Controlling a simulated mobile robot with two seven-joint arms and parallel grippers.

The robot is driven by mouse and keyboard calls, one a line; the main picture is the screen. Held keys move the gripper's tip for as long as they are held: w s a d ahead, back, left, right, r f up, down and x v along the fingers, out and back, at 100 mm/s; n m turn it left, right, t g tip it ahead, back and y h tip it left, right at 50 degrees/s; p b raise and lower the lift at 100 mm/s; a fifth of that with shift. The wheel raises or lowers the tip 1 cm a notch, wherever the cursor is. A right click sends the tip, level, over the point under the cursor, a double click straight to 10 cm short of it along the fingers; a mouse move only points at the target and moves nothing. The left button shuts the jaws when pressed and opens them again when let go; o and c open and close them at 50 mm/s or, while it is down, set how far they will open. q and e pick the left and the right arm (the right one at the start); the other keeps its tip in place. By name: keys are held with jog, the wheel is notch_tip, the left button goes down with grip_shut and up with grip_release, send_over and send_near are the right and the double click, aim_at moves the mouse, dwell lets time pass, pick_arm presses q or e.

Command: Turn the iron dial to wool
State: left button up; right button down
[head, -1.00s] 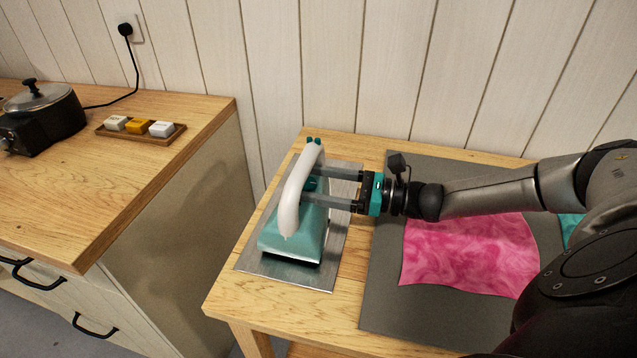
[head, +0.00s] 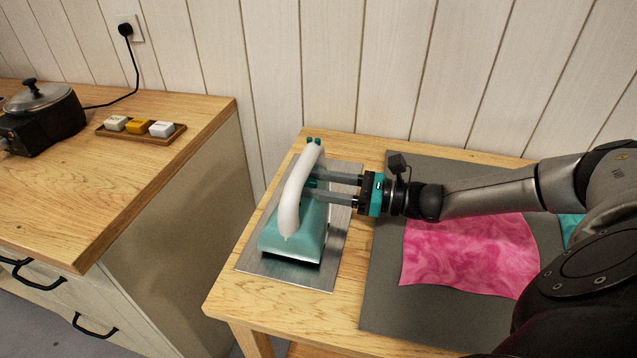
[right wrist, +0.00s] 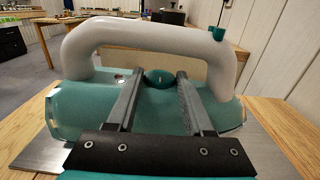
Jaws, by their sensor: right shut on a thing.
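The iron (head: 293,235) has a teal body and a white arched handle, and stands on a metal plate (head: 315,278) on the small wooden table. In the right wrist view the iron's teal body (right wrist: 75,100) lies under the handle (right wrist: 150,40). A teal dial (right wrist: 159,78) sits on top of the body beneath the handle. My right gripper (right wrist: 158,82) reaches in from the right, with its fingers under the handle and shut on the dial. The dial's markings are too small to read. My left gripper is not in view.
A grey mat (head: 385,285) with a pink silk cloth (head: 470,255) lies right of the iron. On the left counter are a lidded black pot (head: 45,120) and a wooden tray (head: 165,139) with small labelled blocks. A panelled wall stands close behind.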

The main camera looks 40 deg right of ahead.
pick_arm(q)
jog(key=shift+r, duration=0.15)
